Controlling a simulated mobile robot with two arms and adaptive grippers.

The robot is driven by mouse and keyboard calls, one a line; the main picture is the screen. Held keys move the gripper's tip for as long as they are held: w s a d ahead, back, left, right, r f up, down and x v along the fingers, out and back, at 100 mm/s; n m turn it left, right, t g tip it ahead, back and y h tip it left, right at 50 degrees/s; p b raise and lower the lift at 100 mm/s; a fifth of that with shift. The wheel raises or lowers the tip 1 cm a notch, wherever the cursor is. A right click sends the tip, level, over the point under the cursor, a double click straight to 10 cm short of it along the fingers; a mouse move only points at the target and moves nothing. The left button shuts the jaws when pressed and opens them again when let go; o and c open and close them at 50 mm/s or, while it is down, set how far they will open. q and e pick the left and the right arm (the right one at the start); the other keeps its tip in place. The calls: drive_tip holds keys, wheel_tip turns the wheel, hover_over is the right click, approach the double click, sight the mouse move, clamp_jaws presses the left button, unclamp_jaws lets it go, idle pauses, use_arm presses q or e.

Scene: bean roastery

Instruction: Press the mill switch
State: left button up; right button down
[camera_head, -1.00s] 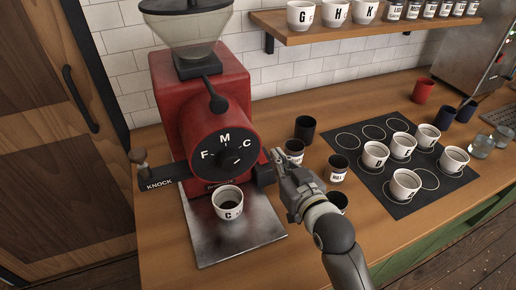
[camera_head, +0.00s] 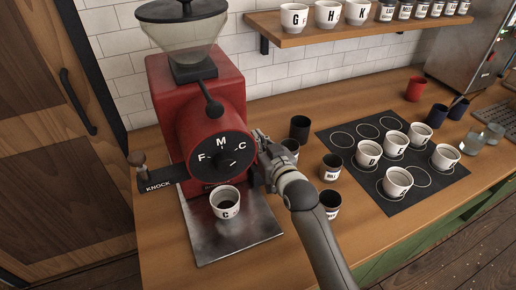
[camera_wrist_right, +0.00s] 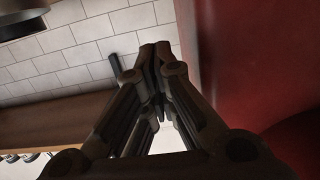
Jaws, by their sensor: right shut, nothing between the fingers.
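The red mill (camera_head: 170,110) stands on the counter with a black dial (camera_head: 222,150) marked F, M and C on its front. A white cup marked C (camera_head: 226,203) with dark contents stands on the metal plate (camera_head: 250,230) under the dial. My right gripper (camera_head: 262,140) is shut and empty at the right side of the mill, just beside the dial housing. I cannot tell whether it touches. In the right wrist view the shut fingers (camera_wrist_right: 155,55) point up along the red mill body (camera_wrist_right: 250,70). The mill switch is not clearly visible. My left gripper is not in view.
Dark cups and small labelled jars (camera_head: 330,167) stand right of my right arm. A black mat (camera_head: 395,200) holds several white lettered cups. A shelf (camera_head: 330,32) with cups hangs above.

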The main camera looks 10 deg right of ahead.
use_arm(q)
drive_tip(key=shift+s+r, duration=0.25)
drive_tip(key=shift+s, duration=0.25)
use_arm(e)
drive_tip(key=shift+w+f, duration=0.15)
drive_tip(key=shift+f, duration=0.85)
drive_tip(key=shift+w+f, duration=0.1)
drive_tip(key=shift+f, duration=0.9)
use_arm(q)
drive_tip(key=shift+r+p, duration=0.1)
drive_tip(key=shift+p, duration=0.2)
